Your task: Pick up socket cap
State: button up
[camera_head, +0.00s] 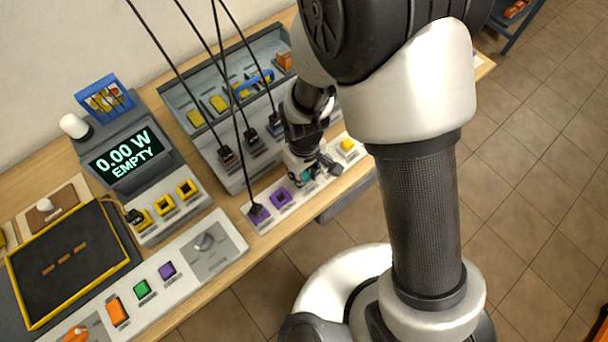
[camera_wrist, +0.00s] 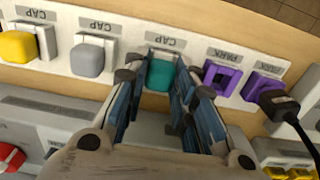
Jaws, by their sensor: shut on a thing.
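A teal socket cap (camera_wrist: 160,74) sits at a "CAP" label on the white strip, between my fingertips in the wrist view. My gripper (camera_wrist: 157,84) is shut on this teal cap, with one finger on each side of it. In the head view my gripper (camera_head: 306,174) is low over the front strip, and a bit of the teal cap shows there. A grey cap (camera_wrist: 88,58) and a yellow cap (camera_wrist: 18,46) sit in the "CAP" places to its left in the wrist view. I cannot tell whether the teal cap is clear of its seat.
Purple "PARK" sockets (camera_wrist: 222,77) are close to the right of my gripper; one holds a black plug (camera_wrist: 280,104) with a cable. Several cables hang over the bench in the head view. A meter (camera_head: 125,155) reads 0.00 W EMPTY. A grey tray (camera_head: 176,98) stands behind.

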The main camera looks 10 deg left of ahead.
jog(key=shift+c, duration=1)
jog(key=shift+r, duration=0.15)
